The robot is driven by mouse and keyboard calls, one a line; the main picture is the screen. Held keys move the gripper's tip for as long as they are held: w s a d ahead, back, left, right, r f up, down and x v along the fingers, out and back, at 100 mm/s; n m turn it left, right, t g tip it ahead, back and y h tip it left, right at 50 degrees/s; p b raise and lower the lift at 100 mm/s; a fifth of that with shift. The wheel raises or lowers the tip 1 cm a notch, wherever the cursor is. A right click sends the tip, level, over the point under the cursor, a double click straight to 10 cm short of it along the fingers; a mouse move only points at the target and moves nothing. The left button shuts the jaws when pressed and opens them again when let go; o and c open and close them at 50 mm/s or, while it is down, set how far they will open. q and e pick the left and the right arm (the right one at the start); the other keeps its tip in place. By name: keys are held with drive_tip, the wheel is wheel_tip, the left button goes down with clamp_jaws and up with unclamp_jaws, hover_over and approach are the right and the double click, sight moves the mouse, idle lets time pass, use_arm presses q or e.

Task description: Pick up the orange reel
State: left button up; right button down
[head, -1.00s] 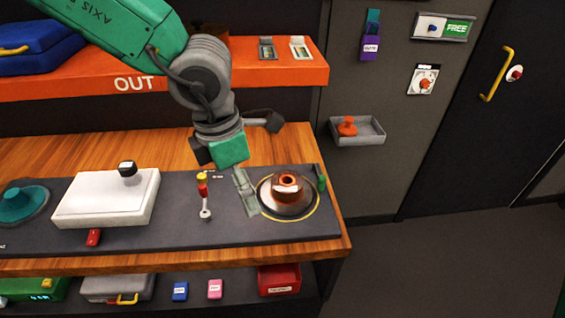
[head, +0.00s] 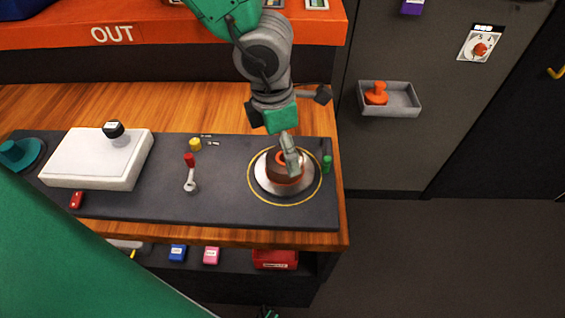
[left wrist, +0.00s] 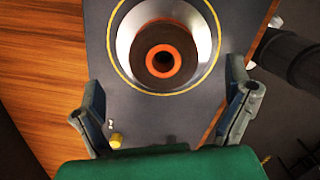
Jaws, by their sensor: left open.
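The orange reel (head: 274,177) has a brown body with an orange ring and a dark centre hole. It sits on a round silver dish inside a yellow circle on the dark panel, near its right end. My left gripper (head: 289,155) is over the reel and hides part of its top in the head view. In the left wrist view the reel (left wrist: 165,60) shows beyond the spread, empty fingers of the left gripper (left wrist: 167,95). The fingers look apart from it.
A green peg (head: 327,164) stands right of the dish. A wall tray (head: 410,98) holds an orange item. The orange shelf (head: 170,34) spans the back.

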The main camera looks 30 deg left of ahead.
sight(281, 162)
use_arm(q)
drive_tip(key=shift+d+f+b, duration=0.3)
drive_tip(key=shift+d+f, duration=0.75)
drive_tip(key=shift+f, duration=0.15)
drive_tip(key=a+f, duration=0.2)
drive_tip(key=f, duration=0.1)
drive_tip(key=shift+w+a, duration=0.1)
drive_tip(key=shift+a, duration=0.3)
drive_tip(key=shift+d+r, duration=0.1)
drive_tip(key=shift+d, duration=0.2)
drive_tip(key=shift+c, duration=1.1)
drive_tip(key=shift+d, duration=0.35)
drive_tip(key=c, duration=0.7)
drive_tip(key=shift+d+r, duration=0.1)
drive_tip(key=shift+d, duration=0.2)
drive_tip(key=shift+c, duration=1.4)
use_arm(e)
drive_tip(key=shift+d+f, duration=0.45)
drive_tip(key=shift+f, duration=0.2)
